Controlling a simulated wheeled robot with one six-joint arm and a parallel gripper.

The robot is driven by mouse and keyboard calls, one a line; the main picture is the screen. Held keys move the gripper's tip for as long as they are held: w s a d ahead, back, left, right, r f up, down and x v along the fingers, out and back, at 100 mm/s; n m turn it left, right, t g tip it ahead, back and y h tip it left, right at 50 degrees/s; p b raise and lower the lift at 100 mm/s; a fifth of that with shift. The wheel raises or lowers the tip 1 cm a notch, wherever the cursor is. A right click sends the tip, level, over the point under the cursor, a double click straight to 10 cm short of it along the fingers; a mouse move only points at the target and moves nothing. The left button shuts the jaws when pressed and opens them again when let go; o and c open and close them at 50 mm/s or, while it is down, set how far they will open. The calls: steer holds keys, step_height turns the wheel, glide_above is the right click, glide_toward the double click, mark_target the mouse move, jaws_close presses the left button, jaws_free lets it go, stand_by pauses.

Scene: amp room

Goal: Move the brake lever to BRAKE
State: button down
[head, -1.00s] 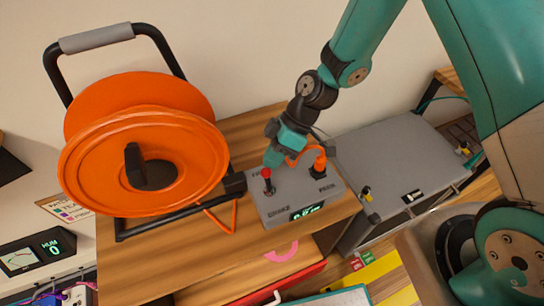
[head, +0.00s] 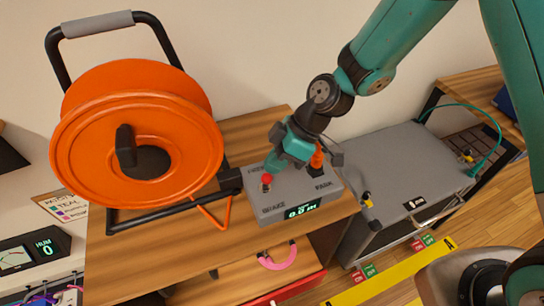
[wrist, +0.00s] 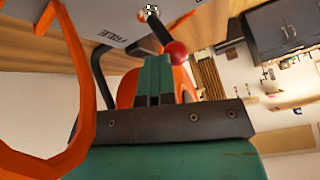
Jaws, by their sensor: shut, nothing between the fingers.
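The brake lever (head: 267,180), a short stick with a red knob, stands on a grey control box (head: 291,195). The box is marked FREE at the back, BRAKE at the front and PARK at the right. The lever looks nearly upright in the head view. My gripper (head: 270,163) is shut and empty just behind the knob, on the FREE side. In the wrist view the teal fingers (wrist: 153,78) are together, beside the red knob (wrist: 176,52). They look very close to it; I cannot tell whether they touch.
A large orange cable reel (head: 139,140) stands left of the box on the wooden top (head: 160,245). A grey cabinet (head: 400,165) stands at the right. The wooden top in front is clear.

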steer(key=shift+a+r, duration=0.1)
steer(key=shift+r+p, duration=0.55)
steer(key=shift+r, duration=0.25)
steer(key=shift+w, duration=0.1)
steer(key=s+d+v, duration=0.1)
steer(key=v, duration=1.1)
steer(key=shift+d+f+b, duration=0.2)
steer(key=shift+f+b, duration=0.2)
